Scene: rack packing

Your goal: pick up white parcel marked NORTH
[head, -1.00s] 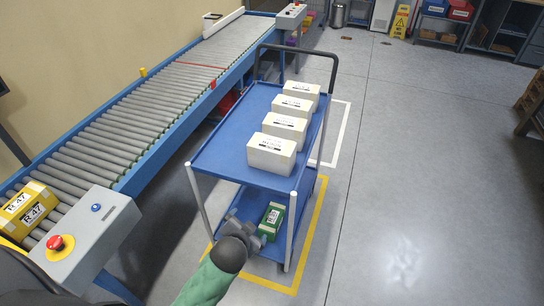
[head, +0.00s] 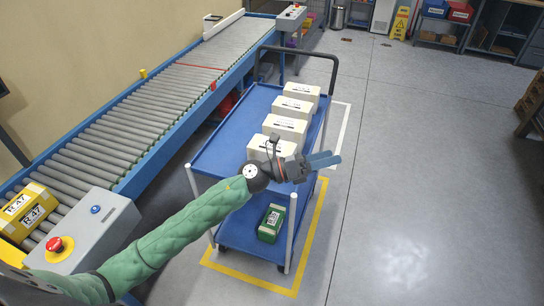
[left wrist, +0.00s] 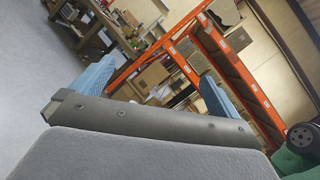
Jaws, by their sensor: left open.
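Several white parcels stand in a row on the cart's blue top shelf (head: 220,150) in the head view: a front one (head: 259,147), a second (head: 286,129), a third (head: 291,108) and a rear one (head: 302,91). Each has dark print on it, too small for me to tell which says NORTH. My left gripper (head: 326,161) is in front of the nearest parcel and hides its lower right part. Its blue fingers point right, past the cart's edge. In the left wrist view the fingers (left wrist: 155,88) are spread with nothing between them. My right gripper is out of sight.
A green parcel (head: 270,222) lies on the cart's lower shelf. The cart's black handle (head: 300,52) rises at the far end. A roller conveyor (head: 130,120) runs along the left, with a yellow parcel (head: 28,210) and a control box (head: 85,228).

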